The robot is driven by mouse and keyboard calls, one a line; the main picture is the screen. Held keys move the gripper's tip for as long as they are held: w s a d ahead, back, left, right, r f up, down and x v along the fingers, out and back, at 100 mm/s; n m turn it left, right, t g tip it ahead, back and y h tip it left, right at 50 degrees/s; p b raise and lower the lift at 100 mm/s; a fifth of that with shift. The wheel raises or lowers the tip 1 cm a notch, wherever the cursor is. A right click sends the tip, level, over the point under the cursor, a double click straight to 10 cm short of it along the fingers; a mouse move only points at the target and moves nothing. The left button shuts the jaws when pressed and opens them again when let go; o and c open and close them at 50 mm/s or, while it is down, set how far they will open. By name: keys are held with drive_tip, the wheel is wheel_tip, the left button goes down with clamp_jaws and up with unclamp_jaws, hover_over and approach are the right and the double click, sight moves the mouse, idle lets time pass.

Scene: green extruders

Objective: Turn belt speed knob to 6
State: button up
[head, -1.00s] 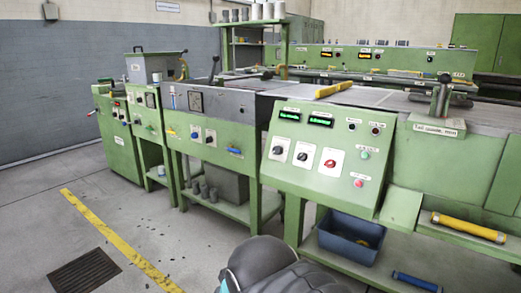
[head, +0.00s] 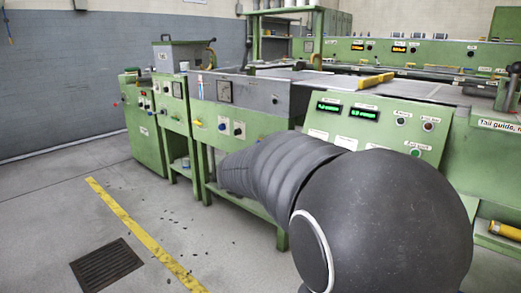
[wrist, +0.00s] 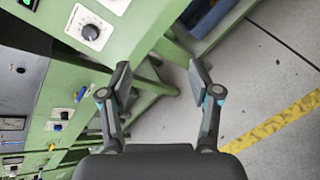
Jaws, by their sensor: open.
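The sloped green control panel (head: 390,132) stands right of centre in the head view, with two lit green displays; my arm hides its lower part with the knobs. In the wrist view a black knob (wrist: 90,32) sits on a white dial plate at the upper left. Part of a second white plate (wrist: 115,5) shows at the top edge. The labels are too small to read, so I cannot tell which is the belt speed knob. My gripper (wrist: 160,78) is open and empty, to the right of and below the knob in the picture, apart from it.
Smaller knobs (wrist: 57,127) sit on the neighbouring machine at the left of the wrist view. Green frame legs and grey floor lie beyond my fingers. A yellow floor line (head: 140,230) and a dark floor grate (head: 107,264) are at the lower left.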

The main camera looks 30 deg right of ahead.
drive_tip(key=w+d+n+t+h+b, duration=0.1)
drive_tip(key=w+d+n+t+h, duration=0.3)
drive_tip(key=w+n, duration=0.7)
drive_tip(key=w+d+m, duration=0.1)
drive_tip(key=w+d, duration=0.1)
drive_tip(key=d, duration=0.2)
drive_tip(key=w+d+m, duration=0.1)
drive_tip(key=w+d, duration=0.2)
drive_tip(key=d, duration=0.2)
drive_tip(key=w+d+m+g, duration=0.1)
drive_tip(key=w+d, duration=0.2)
drive_tip(key=d, duration=0.2)
drive_tip(key=shift+d+f, duration=0.1)
drive_tip(key=shift+f, duration=0.15)
drive_tip(key=c, duration=1.1)
